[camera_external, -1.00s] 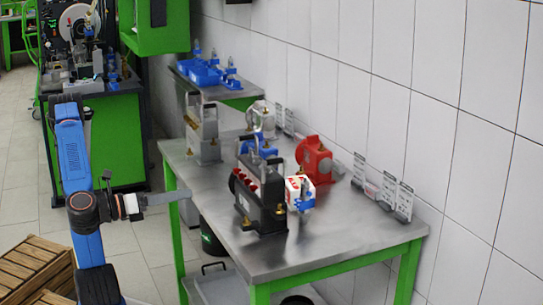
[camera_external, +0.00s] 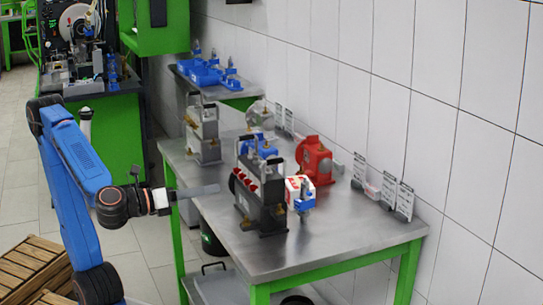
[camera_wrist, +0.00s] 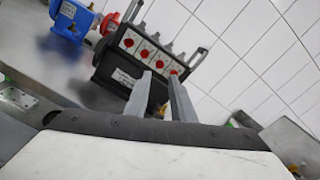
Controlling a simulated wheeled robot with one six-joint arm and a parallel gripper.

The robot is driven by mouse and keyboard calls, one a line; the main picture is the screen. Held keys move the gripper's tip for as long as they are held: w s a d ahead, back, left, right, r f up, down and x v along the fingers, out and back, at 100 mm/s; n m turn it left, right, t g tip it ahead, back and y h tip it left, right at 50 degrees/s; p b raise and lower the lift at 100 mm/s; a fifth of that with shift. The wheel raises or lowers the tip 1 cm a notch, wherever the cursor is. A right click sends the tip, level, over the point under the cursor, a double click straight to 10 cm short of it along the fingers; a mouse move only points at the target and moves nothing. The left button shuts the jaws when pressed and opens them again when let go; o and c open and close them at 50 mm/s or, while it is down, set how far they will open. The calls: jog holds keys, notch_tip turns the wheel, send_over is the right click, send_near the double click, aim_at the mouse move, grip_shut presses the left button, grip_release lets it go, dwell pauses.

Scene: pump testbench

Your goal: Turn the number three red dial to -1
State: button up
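A dark pump unit (camera_external: 266,209) with a row of several red dials (camera_external: 246,182) stands on the metal table. In the wrist view its white panel carries the red dials in a slanting row; the third from the left (camera_wrist: 160,64) is just above the gap between my fingers. The dial numbers and scale are too small to read. My gripper (camera_external: 217,188) is at the table's left edge, pointing at the dial side, apart from it. In the wrist view my gripper (camera_wrist: 161,75) has two grey fingers apart with nothing between them.
A red pump (camera_external: 315,160) and a red-and-white device (camera_external: 300,190) stand beside the unit. A grey unit (camera_external: 203,135) stands farther back. A blue pump (camera_wrist: 75,18) shows left in the wrist view. The table's front right (camera_external: 350,235) is clear.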

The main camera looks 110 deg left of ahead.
aim_at(248, 182)
jog(key=x, duration=0.8)
jog(key=shift+w+a, duration=0.25)
jog(key=shift+a, duration=0.05)
dwell(0.3)
grip_shut()
